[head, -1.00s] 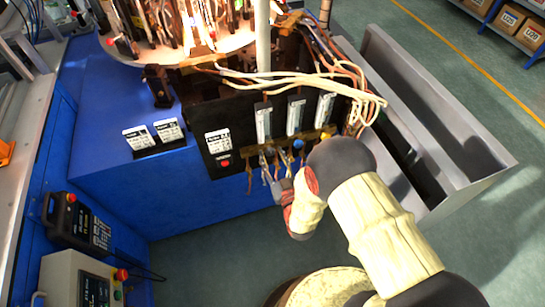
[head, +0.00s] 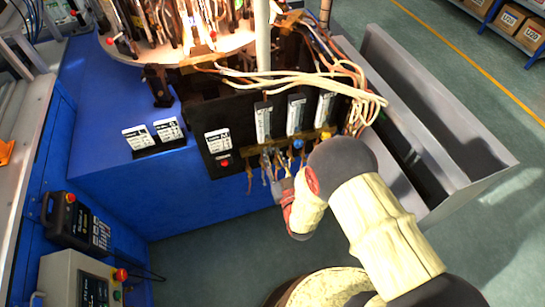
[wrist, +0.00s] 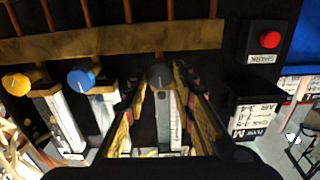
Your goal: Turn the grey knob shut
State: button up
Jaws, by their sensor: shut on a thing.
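The grey knob (wrist: 160,76) is at the middle of the wrist view, between the two fingers of my gripper (wrist: 157,80). The fingers are shut on it, one on each side. In the head view my gripper (head: 271,170) is at the lower edge of the black panel (head: 240,139), below the leftmost flow tube. The grey knob is small there and hard to tell from the fingertips. The blue knob (head: 298,144) and the yellow knob (head: 326,134) are to its right. In the wrist view the blue knob (wrist: 81,79) and yellow knob (wrist: 16,83) are to its left.
A red button (head: 224,163) is on the panel left of my gripper. Pipes hang under the panel. Pale hoses (head: 310,83) loop over its top right. A grey metal trough (head: 440,130) stands to the right. Open floor lies below.

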jog(key=o, duration=1.1)
jog(key=shift+o, duration=0.2)
jog(key=shift+s, duration=0.1)
jog(key=v, duration=0.7)
jog(key=shift+s, duration=0.15)
